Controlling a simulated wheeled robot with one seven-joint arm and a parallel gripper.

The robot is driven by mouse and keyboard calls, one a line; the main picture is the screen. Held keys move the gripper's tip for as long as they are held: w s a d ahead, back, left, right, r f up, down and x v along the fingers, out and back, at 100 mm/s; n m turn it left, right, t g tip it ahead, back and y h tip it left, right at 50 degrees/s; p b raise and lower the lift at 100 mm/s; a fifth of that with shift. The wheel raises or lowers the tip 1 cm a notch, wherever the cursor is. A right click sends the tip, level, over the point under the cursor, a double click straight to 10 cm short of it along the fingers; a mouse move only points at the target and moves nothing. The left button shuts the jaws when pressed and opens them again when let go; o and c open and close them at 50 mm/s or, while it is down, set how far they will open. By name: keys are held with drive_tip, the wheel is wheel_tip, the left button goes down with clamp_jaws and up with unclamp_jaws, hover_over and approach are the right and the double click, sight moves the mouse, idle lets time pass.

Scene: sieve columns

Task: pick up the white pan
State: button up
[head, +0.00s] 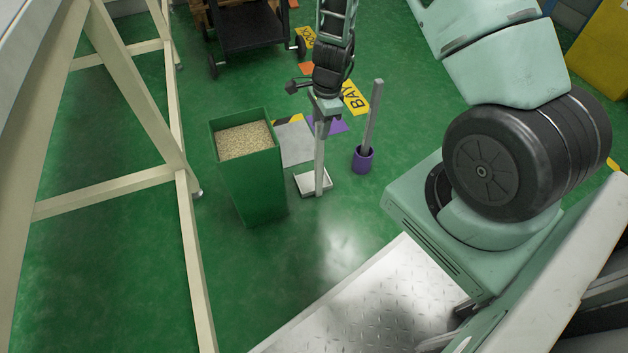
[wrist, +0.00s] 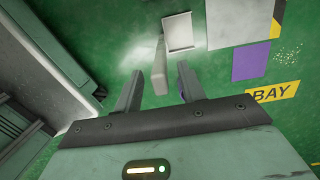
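The white pan (head: 307,184) stands on the green floor, a shallow tray with a tall upright grey-white handle (head: 319,160). My gripper (head: 325,104) points down at the top of that handle. In the wrist view the pan's tray (wrist: 182,33) lies beyond the fingers, and the handle (wrist: 158,68) rises toward the camera. My gripper (wrist: 159,76) is open there, with the handle's upper end appearing between its fingers. Gaps show on both sides, so neither finger appears to touch it. How deep the handle reaches between the fingers is unclear.
A green bin (head: 250,180) filled with pale grains stands left of the pan. A purple cup (head: 362,160) with a tall grey post is to its right. A black cart (head: 248,28) is behind, and a cream frame (head: 110,190) fills the left. The floor in front is clear.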

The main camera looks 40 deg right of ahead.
drive_tip(key=shift+f, duration=0.45)
clamp_jaws()
idle(1.1)
